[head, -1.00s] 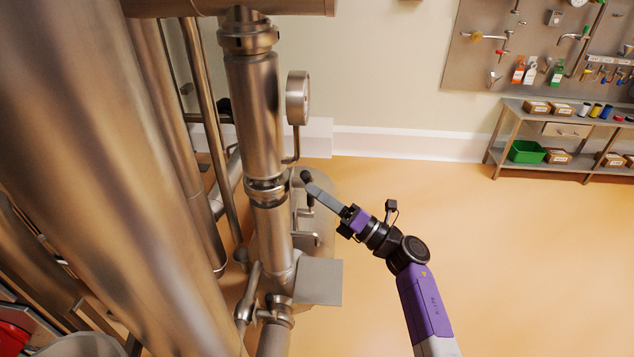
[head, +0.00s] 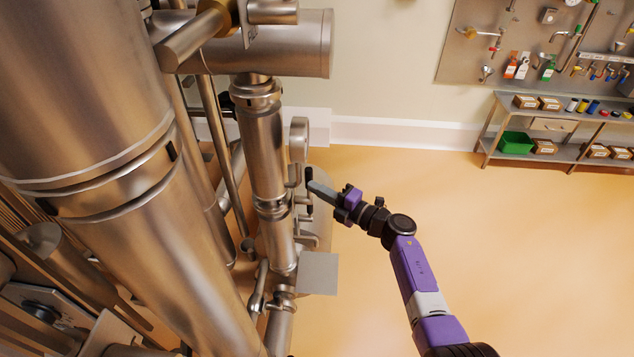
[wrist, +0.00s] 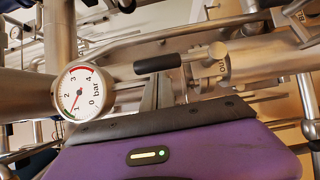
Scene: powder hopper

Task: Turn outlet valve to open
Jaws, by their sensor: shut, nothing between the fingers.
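The outlet valve shows in the wrist view as a steel body (wrist: 214,66) with a lever and a black grip (wrist: 157,63) that points left. In the head view, a black grip (head: 308,174) stands out beside the vertical steel pipe (head: 264,150). My gripper (head: 315,187) is shut and empty, its grey fingers reaching left to the grip. In the wrist view, the fingertips of my gripper (wrist: 159,84) are just below the black grip. I cannot tell whether they touch it.
A round pressure gauge (wrist: 84,92) sits left of my fingers; it also shows in the head view (head: 299,140). A large steel vessel (head: 90,110) fills the left. A shelf bench (head: 560,120) stands far right. Open floor (head: 540,240) lies to the right.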

